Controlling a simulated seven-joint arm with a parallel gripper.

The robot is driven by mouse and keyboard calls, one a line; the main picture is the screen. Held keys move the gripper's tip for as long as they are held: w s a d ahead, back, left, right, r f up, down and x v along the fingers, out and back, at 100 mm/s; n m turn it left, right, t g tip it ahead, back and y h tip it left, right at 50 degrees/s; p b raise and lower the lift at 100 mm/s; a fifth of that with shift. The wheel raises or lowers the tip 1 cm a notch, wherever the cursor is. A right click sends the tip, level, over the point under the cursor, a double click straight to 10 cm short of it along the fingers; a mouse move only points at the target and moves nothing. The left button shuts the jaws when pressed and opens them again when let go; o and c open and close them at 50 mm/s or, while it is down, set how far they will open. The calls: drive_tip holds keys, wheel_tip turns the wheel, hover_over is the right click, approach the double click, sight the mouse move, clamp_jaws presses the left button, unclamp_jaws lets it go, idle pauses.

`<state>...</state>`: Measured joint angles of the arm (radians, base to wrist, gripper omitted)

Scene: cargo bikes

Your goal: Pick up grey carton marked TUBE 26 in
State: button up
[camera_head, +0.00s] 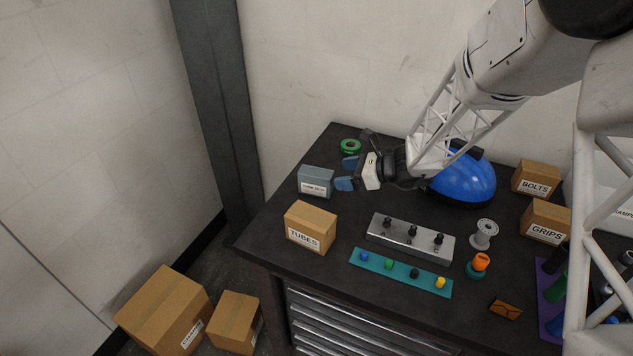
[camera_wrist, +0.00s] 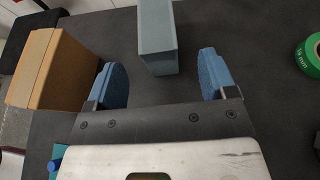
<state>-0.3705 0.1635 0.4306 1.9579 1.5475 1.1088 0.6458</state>
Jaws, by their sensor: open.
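The grey carton (camera_head: 316,180) stands on the dark workbench near its left back part, with a white label on its front that is too small to read surely. In the wrist view the grey carton (camera_wrist: 157,38) stands ahead of the fingers, roughly between their lines, a little left of the middle. My gripper (camera_head: 347,173) is to the right of the carton, its two blue fingers spread and pointing left toward it. In the wrist view my gripper (camera_wrist: 165,78) is open and empty. The carton is apart from the right finger; the left finger is also clear of it.
A brown TUBES box (camera_head: 311,227) stands in front of the grey carton; it shows left of the fingers in the wrist view (camera_wrist: 52,70). A green tape roll (camera_head: 351,146) lies behind. A blue helmet (camera_head: 466,180) and a grey switch block (camera_head: 410,238) are to the right.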

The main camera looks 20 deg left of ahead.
sight(321, 178)
idle(0.3)
drive_tip(key=shift+x, duration=1.35)
drive_tip(key=shift+x, duration=2.55)
drive_tip(key=shift+d+f, duration=0.1)
drive_tip(key=shift+f, duration=0.1)
drive_tip(key=c, duration=1.1)
